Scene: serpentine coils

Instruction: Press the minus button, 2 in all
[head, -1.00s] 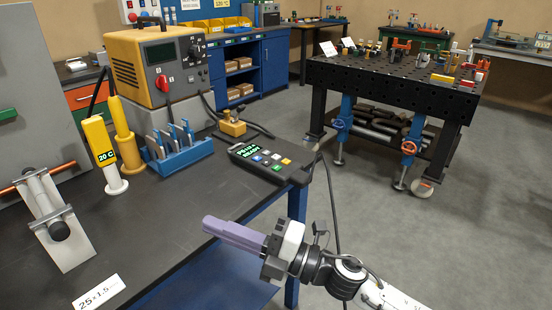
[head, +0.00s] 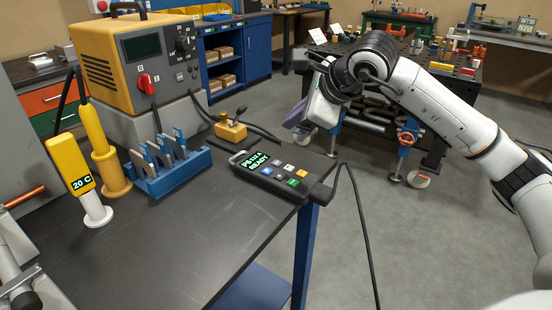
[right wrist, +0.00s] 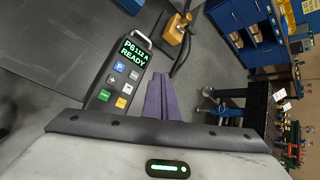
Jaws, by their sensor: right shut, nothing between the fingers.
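The dark handheld control box (head: 302,193) lies on the front right part of the bench top, its green display reading READY. It shows face-on in the right wrist view (right wrist: 92,104). Its keys include a blue P key (right wrist: 120,67), a plus key (right wrist: 112,78), a green key (right wrist: 104,95) and an orange key (right wrist: 121,102). A pale key (right wrist: 127,89) is beside the plus key; its sign is too small to read. My right gripper (head: 294,120), with purple fingers, is shut and empty, apart from the box, beyond it in the head view. The left gripper is out of view.
A yellow power unit (head: 140,65), a blue rack (head: 170,175) and a yellow 20 C device (head: 70,165) stand on the bench at left. A brass-coloured block (head: 231,131) sits behind the box. A black cable (head: 366,230) hangs off the bench edge.

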